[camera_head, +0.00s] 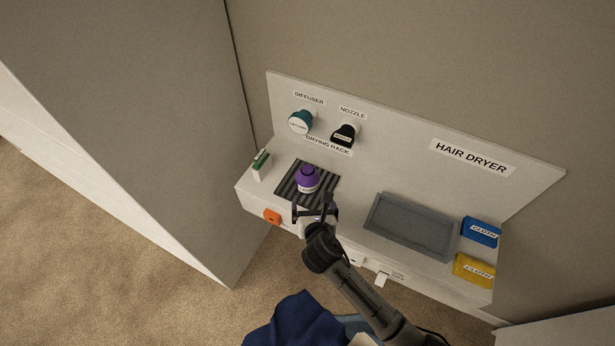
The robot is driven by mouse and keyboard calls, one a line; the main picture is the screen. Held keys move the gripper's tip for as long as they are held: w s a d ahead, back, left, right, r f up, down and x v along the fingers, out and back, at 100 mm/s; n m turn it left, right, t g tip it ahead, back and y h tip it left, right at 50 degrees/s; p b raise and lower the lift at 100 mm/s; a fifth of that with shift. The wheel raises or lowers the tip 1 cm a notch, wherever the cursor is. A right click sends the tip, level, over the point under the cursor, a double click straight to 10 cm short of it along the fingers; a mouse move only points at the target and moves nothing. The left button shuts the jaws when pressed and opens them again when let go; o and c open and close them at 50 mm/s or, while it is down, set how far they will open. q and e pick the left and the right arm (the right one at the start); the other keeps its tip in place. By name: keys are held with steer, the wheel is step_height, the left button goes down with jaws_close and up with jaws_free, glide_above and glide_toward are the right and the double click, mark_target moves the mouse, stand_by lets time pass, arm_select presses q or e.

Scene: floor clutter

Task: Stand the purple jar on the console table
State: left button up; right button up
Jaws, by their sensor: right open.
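The purple jar (307,178) stands upright on the dark striped mat (287,187) on the left part of the white console table (349,222). It has a pale label on its front. My right gripper (315,207) is open at the near edge of the mat, just in front of the jar. From this view I cannot tell whether its fingers touch the jar. My left gripper is not in view.
A green-topped white box (261,165) stands left. The diffuser (301,122) and nozzle (344,135) are on the back panel.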

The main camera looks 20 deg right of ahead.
mark_target(309, 187)
steer(key=shift+w+n, duration=0.2)
steer(key=shift+n, duration=0.1)
steer(key=x, duration=0.8)
steer(key=shift+w+b, duration=0.15)
steer(key=shift+b, duration=0.2)
steer(key=shift+b+x, duration=0.4)
steer(key=shift+x, duration=2.25)
steer(key=shift+d, duration=0.1)
steer(key=shift+c, duration=0.2)
steer(key=c, duration=0.7)
